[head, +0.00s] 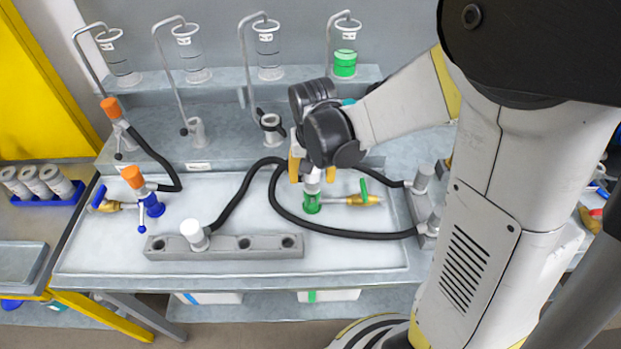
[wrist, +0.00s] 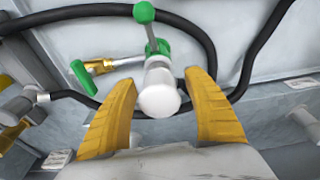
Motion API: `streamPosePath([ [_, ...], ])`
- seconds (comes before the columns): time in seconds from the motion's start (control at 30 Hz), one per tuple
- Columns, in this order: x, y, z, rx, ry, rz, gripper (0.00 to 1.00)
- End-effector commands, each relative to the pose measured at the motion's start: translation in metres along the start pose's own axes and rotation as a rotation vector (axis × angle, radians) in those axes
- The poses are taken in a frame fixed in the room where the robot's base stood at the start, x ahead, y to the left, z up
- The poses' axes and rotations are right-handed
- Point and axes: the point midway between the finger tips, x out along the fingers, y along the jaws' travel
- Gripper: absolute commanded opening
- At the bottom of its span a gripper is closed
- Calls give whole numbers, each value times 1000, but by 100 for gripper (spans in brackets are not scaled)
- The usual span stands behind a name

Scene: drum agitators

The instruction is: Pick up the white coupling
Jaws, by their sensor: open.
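A white coupling (wrist: 158,96) sits on a green-handled valve fitting (wrist: 150,45) and shows between my fingers in the wrist view. In the head view this coupling (head: 312,184) stands above the green valve base (head: 312,203), partly hidden by my gripper. My gripper (head: 311,172) is open over it, its yellow fingers (wrist: 162,82) on either side of the coupling with visible gaps. A second white coupling (head: 195,235) stands upright in the grey block with holes (head: 270,246) at the front left.
Black hoses (head: 290,212) curve across the tray around the green valve. A blue valve (head: 150,203) with an orange cap stands at the left. Grey fittings (head: 424,178) stand at the right.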

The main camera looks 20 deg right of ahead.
Motion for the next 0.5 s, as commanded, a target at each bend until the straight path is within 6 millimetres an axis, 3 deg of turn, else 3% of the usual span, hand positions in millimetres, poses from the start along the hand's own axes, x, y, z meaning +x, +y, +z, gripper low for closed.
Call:
streamPosePath([
  [0.1,15,0,0,0,0,0,60],
  [0.3,14,0,0,0,0,0,60],
  [0.5,14,0,0,0,0,0,1],
])
